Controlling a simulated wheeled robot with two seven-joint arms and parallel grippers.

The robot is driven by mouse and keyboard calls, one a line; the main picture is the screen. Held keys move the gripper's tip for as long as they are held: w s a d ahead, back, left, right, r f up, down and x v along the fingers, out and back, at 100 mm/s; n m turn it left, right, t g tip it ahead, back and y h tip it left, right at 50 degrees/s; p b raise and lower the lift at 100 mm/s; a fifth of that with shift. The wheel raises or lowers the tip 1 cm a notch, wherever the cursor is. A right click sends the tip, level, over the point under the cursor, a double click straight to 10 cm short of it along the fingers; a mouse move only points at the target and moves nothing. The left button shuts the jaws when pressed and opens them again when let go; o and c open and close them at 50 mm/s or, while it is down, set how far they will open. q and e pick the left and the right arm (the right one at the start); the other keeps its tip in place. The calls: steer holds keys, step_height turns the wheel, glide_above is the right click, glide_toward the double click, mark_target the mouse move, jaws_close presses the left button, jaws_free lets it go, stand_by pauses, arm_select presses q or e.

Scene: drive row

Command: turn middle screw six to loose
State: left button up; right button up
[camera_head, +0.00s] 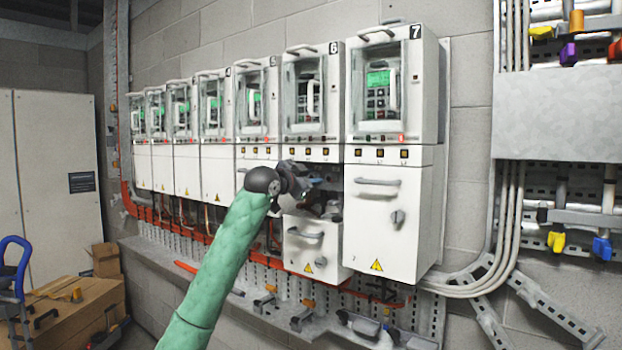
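Drive unit six (316,72) hangs on the wall, second from the right, with the number 6 at its top right. Its lower white cover (317,243) sits low, and a dark opening shows above it. My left gripper (328,190), dark and at the end of a green-sleeved arm, is in front of this opening. It overlaps the opening, so no middle screw can be made out; I cannot tell whether the gripper touches anything. Its fingers are too small and dark to tell open from shut. My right gripper is not in view.
Drive unit seven (427,92) stands close on the right with its lower cover (386,235) in place. More drives stand in a row to the left. A ledge (250,300) with clamps runs below. A cardboard box (75,305) and blue-framed object (14,275) are at lower left.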

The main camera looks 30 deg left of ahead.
arm_select(q)
steer(key=shift+c, duration=1)
